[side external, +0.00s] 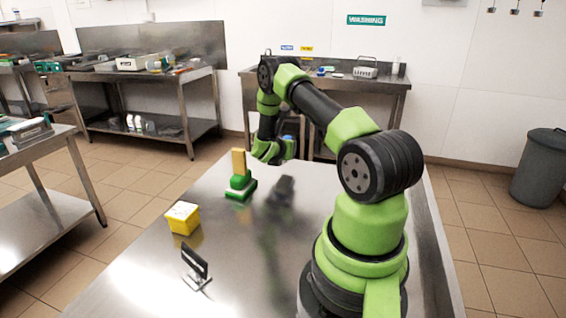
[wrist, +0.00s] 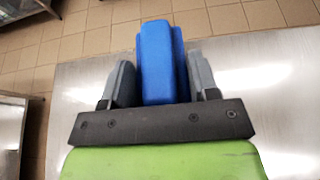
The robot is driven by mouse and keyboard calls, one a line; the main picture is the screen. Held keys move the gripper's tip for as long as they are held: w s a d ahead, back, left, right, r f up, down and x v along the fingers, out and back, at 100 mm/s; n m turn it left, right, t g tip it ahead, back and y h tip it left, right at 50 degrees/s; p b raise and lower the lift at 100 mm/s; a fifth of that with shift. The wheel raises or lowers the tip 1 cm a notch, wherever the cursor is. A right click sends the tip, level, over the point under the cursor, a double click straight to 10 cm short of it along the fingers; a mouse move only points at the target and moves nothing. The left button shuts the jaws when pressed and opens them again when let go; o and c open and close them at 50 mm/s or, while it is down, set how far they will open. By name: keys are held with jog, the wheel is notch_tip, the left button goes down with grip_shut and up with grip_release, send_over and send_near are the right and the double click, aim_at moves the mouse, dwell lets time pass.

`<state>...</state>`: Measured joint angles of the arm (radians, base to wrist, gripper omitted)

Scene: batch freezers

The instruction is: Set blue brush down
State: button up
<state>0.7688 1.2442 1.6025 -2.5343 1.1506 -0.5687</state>
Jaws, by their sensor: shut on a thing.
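The blue brush (wrist: 158,60) is between the two grey fingers of my gripper (wrist: 162,80) in the wrist view. It reaches forward past the fingertips. My gripper is shut on it. In the side view my gripper (side external: 272,150) hangs over the far part of the steel table (side external: 140,275). The brush is mostly hidden there behind my wrist, and I cannot tell its exact height above the table.
A yellow box (side external: 183,217) and a small black plate on a metal stand (side external: 196,266) are on the table's left side. Open steel surface lies between them and my arm. A washing counter (side external: 345,84) stands behind, with a grey bin (side external: 540,168) at right.

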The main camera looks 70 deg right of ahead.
jog(key=shift+f, duration=2.25)
jog(key=o, duration=1)
jog(key=shift+f, duration=0.1)
